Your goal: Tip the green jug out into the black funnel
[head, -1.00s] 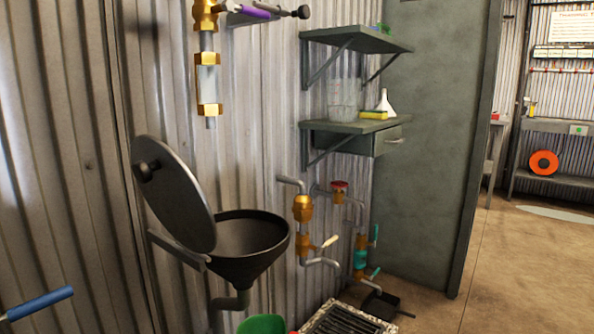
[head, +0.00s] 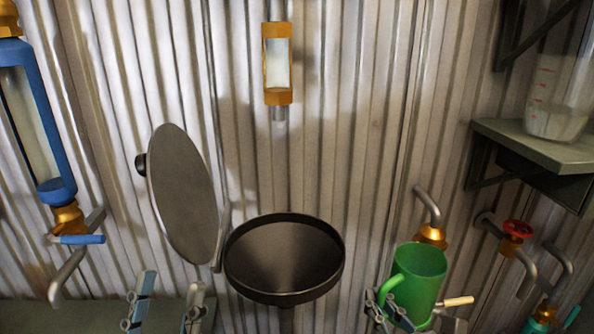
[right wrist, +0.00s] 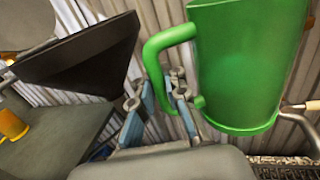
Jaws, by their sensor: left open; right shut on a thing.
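The green jug (head: 420,272) is upright at the lower right of the head view, to the right of the funnel. My right gripper (head: 392,312) is shut on its handle; the right wrist view also shows the jug (right wrist: 245,65) with the fingers (right wrist: 160,105) at the handle. What is inside the jug cannot be seen. The black funnel (head: 285,262) stands against the wall with its round lid (head: 185,195) swung up at its left. The funnel's bowl looks empty. My left gripper (head: 168,310) is open and empty, below and left of the funnel.
A sight glass with brass ends (head: 278,65) hangs above the funnel. A blue-framed gauge (head: 35,120) is at the left wall. A brass valve (head: 430,236) and red-handled valve (head: 516,230) sit at the right. A shelf (head: 530,145) holds a clear measuring jug (head: 556,100).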

